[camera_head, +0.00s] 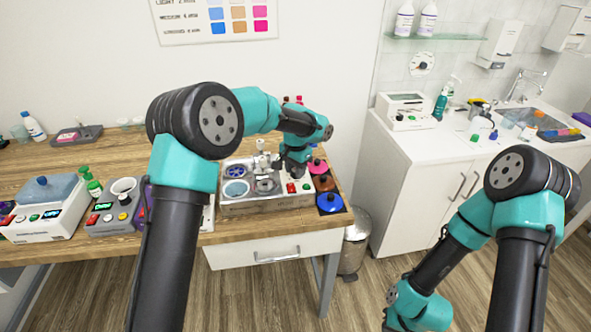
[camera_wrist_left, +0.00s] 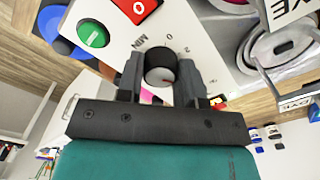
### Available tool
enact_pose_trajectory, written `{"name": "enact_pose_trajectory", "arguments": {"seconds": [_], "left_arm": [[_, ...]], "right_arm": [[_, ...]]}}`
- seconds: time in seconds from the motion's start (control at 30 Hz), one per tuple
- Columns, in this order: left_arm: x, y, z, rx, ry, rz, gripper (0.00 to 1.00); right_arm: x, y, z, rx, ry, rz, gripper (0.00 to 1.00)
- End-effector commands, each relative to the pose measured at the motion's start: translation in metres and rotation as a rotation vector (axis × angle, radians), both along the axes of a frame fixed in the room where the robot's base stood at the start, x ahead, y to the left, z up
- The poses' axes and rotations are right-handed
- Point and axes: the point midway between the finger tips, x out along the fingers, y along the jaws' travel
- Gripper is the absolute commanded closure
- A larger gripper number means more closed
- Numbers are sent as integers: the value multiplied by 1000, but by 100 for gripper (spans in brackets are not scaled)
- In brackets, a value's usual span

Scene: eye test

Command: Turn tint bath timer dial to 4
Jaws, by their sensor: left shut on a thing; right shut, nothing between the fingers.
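The tint bath timer dial (camera_wrist_left: 160,62) is a round black knob on a white panel in the left wrist view. "MIN" and the numerals 0 and 2 are printed near it; I cannot make out a 4. A small red mark shows low on the knob. My left gripper (camera_wrist_left: 160,80) is shut on the dial, one finger on each side. In the head view the left gripper (camera_head: 295,172) is over the right part of the tint bath (camera_head: 265,206), and my arm hides the dial there. My right arm hangs at the lower right; its gripper is out of frame.
A red button (camera_wrist_left: 136,8) and a green button (camera_wrist_left: 93,35) sit close to the dial. Pink, brown and blue pots (camera_head: 330,203) stand right of the bath. Other devices (camera_head: 45,205) stand left on the wooden table. A bin (camera_head: 354,245) stands between table and white cabinet (camera_head: 420,185).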

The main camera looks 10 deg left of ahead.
Motion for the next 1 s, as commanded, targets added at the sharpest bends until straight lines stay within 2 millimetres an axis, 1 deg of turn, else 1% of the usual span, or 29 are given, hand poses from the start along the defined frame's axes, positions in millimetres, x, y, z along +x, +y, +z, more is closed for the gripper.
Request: {"name": "enact_pose_trajectory", "arguments": {"seconds": [0.13,0.4,0.43,0.67,0.7,1.0], "left_arm": [[0,0,0,0,0,-56,90],[0,0,0,0,0,-63,90],[0,0,0,0,0,-63,64],[0,0,0,0,0,-63,42],[0,0,0,0,0,-63,40],[0,0,3,-1,-1,-63,40]], "right_arm": [[0,0,0,0,0,0,100],[0,0,0,0,0,0,100],[0,0,0,0,0,0,100],[0,0,0,0,0,0,100],[0,0,0,0,0,0,100],[0,0,0,0,0,0,100]]}}
